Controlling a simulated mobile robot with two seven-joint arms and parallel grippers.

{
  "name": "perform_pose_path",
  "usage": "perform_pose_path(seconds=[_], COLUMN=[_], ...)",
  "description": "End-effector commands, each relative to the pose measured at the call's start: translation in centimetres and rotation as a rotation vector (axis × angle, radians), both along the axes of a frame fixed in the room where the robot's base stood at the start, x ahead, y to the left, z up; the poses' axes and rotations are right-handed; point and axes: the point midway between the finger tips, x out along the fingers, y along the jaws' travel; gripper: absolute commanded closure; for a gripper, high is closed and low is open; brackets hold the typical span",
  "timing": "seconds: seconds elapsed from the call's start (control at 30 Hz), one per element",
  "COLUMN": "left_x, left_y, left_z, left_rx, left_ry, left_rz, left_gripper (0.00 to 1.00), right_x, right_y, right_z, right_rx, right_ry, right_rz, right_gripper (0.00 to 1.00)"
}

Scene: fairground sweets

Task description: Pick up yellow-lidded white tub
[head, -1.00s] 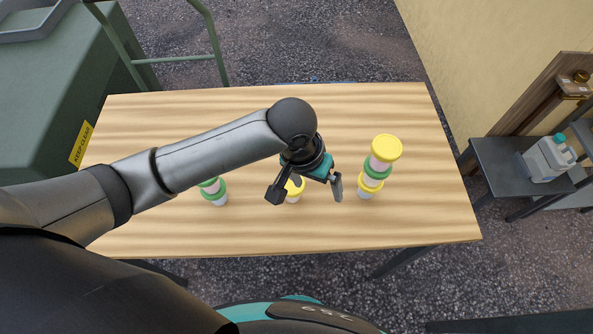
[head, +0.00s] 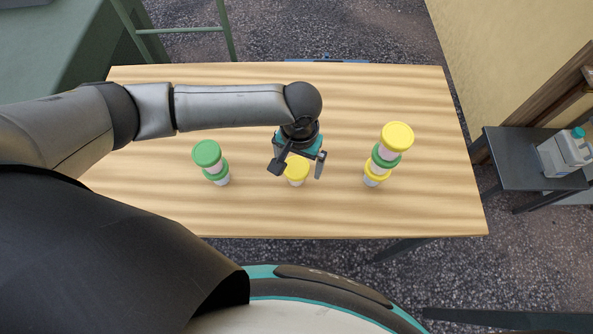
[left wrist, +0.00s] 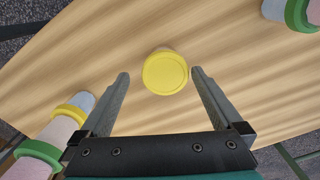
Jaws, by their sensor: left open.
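The yellow-lidded white tub (head: 296,171) stands upright and alone in the middle of the wooden table. In the left wrist view its round yellow lid (left wrist: 165,73) shows between and just beyond the fingertips, seen from above, with its white body hidden. My left gripper (head: 298,169) is open and empty, over the tub with a finger on either side in the head view. It does not appear to touch the tub. The open fingers also show in the left wrist view (left wrist: 160,75). My right gripper is not in view.
On the wooden table (head: 240,215), a stack of green-lidded tubs (head: 207,154) stands to the left and a stack with yellow and green lids (head: 397,137) to the right. A dark side table (head: 515,165) holds a white jug (head: 562,155). The table's front is clear.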

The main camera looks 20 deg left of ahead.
Motion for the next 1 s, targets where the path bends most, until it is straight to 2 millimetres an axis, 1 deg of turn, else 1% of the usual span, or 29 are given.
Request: perform_pose_path(seconds=[0.17, 0.33, 0.43, 0.57, 0.77, 1.0], left_x=[-0.1, -0.2, -0.2, -0.2, -0.2, -0.2], left_y=[0.2, 0.8, 0.7, 0.7, 0.7, 0.7], left_z=[-1.2, -3.8, -5.0, -5.6, -5.6, -5.6], left_rx=[0.001, 0.002, 0.000, -0.001, -0.001, -0.001], left_ry=[0.001, 0.000, 0.000, -0.001, -0.001, -0.001], left_rz=[-0.001, -0.002, -0.002, -0.002, -0.003, -0.002], left_gripper=[0.00, 0.00, 0.00, 0.00, 0.00, 0.27], right_x=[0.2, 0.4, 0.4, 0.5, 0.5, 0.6], right_y=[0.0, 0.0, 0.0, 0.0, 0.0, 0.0], right_z=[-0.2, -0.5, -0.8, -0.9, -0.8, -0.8], right_rx=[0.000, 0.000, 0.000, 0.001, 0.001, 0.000], right_ry=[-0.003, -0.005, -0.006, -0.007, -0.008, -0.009], right_rz=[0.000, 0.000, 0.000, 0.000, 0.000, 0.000], right_gripper=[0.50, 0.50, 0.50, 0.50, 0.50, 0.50])
